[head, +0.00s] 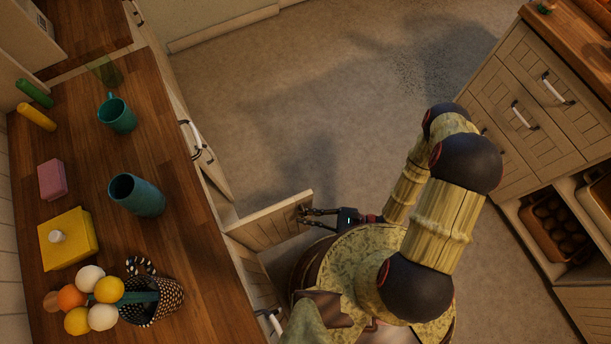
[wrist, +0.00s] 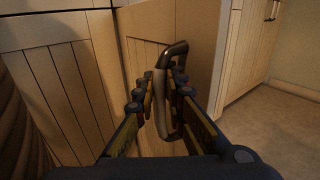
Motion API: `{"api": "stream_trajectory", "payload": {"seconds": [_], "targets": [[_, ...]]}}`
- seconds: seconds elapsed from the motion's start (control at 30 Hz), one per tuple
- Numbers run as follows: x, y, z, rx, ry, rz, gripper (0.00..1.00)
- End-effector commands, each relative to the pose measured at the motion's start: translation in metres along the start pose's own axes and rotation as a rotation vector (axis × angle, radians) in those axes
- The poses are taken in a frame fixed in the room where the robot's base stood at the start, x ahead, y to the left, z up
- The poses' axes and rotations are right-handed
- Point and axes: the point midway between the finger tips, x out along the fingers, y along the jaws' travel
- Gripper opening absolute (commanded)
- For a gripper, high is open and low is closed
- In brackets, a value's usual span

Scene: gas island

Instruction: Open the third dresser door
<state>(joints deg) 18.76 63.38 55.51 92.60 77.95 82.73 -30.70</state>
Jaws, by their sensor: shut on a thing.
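A cream panelled door (head: 268,221) of the left-hand cabinet row stands swung out from the cabinet front, over the floor. It also shows in the wrist view (wrist: 146,50), angled away from the neighbouring panelled front (wrist: 60,85). My gripper (head: 304,214) is at the free end of this door. In the wrist view my gripper (wrist: 166,80) has its fingers on either side of the door's curved metal handle (wrist: 174,52) and is shut on it. The handle's lower part runs down between the fingers. The inside of the cabinet is not clearly visible.
A wooden counter (head: 185,235) above the cabinets holds a teal mug (head: 117,114), a teal vase (head: 137,195), a yellow container (head: 68,240) and a patterned pot (head: 155,300). Another cabinet (head: 530,105) stands on the right. The floor (head: 270,120) beyond the door is clear.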

Motion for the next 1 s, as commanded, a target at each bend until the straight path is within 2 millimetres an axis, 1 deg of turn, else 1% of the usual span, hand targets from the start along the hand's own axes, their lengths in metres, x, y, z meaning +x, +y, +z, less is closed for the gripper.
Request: {"api": "stream_trajectory", "payload": {"seconds": [0.07, 0.1, 0.2, 0.73, 0.87, 1.0], "targets": [[-0.001, -0.002, 0.000, -0.002, 0.001, -0.002, 0.00], [-0.001, -0.002, 0.000, -0.002, 0.001, -0.002, 0.13], [-0.001, -0.002, 0.000, -0.002, 0.001, -0.002, 0.18], [-0.002, -0.001, 0.000, 0.000, 0.000, -0.001, 0.19], [-0.008, -0.002, 0.000, 0.000, 0.000, -0.004, 0.19], [-0.022, -0.002, 0.000, -0.002, 0.000, -0.006, 0.19]]}}
